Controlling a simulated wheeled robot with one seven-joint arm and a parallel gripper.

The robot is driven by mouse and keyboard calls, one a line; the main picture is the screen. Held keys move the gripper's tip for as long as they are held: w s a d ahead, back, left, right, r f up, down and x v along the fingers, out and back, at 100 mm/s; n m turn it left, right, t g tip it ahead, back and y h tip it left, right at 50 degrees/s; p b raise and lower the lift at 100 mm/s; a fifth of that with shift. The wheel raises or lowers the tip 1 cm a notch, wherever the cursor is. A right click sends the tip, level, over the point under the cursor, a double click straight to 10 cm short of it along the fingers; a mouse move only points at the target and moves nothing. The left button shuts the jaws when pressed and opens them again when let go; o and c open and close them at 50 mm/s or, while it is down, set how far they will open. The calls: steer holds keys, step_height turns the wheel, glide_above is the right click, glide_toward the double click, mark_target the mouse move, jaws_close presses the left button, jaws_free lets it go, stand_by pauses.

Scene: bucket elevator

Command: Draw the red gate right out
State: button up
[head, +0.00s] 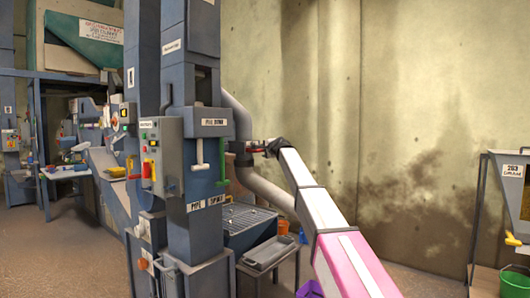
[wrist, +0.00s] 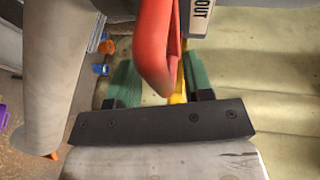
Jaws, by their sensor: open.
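The red gate's handle (wrist: 155,45) is a thick red loop that enters the wrist view from the top. Its rounded end lies between the green fingers of my gripper (wrist: 160,80), nearer the camera than the table-coloured background. The fingers are open and apart on either side, with gaps showing; I cannot tell whether either touches it. In the head view my gripper (head: 262,147) is at the right side of the blue-grey elevator, and a bit of red (head: 256,148) shows there. The gate's plate is hidden.
A label ending in "OUT" (wrist: 202,12) is beside the handle. A thick grey pipe (head: 262,180) curves close behind my gripper, and a grey tray (head: 265,254) lies below. A hopper (head: 510,185) stands far right.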

jaws_close()
steer(key=s+d, duration=0.4)
steer(key=d, duration=0.2)
steer(key=shift+s+d, duration=0.1)
jaws_free()
steer(key=shift+d, duration=0.1)
steer(key=shift+s, duration=0.1)
steer(key=v, duration=1)
steer(key=shift+s+d, duration=0.2)
steer(key=shift+s, duration=0.05)
